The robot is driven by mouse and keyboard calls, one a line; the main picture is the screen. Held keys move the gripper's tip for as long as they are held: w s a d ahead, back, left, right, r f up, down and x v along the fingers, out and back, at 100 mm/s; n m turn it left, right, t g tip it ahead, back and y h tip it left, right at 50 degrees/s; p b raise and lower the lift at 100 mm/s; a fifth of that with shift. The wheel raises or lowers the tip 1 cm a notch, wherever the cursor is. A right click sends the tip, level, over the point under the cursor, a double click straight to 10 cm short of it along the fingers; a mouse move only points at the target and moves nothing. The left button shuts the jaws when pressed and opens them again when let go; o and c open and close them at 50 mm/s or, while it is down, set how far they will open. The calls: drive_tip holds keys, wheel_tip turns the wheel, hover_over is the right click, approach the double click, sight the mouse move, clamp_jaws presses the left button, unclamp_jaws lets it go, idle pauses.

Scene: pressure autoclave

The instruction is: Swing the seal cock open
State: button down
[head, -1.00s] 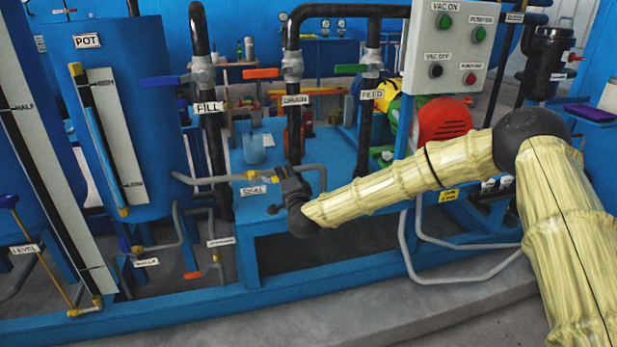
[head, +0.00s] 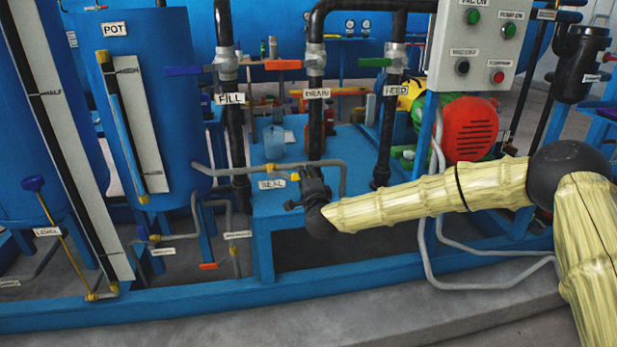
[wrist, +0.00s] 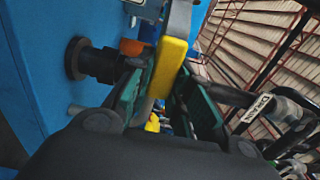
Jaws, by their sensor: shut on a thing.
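The seal cock (head: 269,168) sits on the grey pipe just above the SEAL label (head: 271,184) in the head view. A small yellow piece (head: 295,177) shows beside my gripper there. My gripper (head: 299,196) is at the right of the label, and its dark body hides much of what it holds. In the wrist view a yellow handle (wrist: 169,67) stands between the two dark green fingers of my gripper (wrist: 160,100). The fingers are shut on this handle. How far the cock is turned cannot be told.
The black FILL pipe (head: 237,130), DRAIN pipe (head: 316,135) and FEED pipe (head: 386,130) rise behind my gripper. A blue pot (head: 180,90) stands at left, a control box (head: 477,75) at upper right. Grey floor (head: 420,315) is clear in front.

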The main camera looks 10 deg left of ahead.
drive_tip(key=c, duration=1.3)
unclamp_jaws()
drive_tip(key=shift+s+f, duration=0.1)
drive_tip(key=shift+f, duration=0.15)
drive_tip(key=shift+r, duration=0.1)
drive_tip(key=v, duration=1.2)
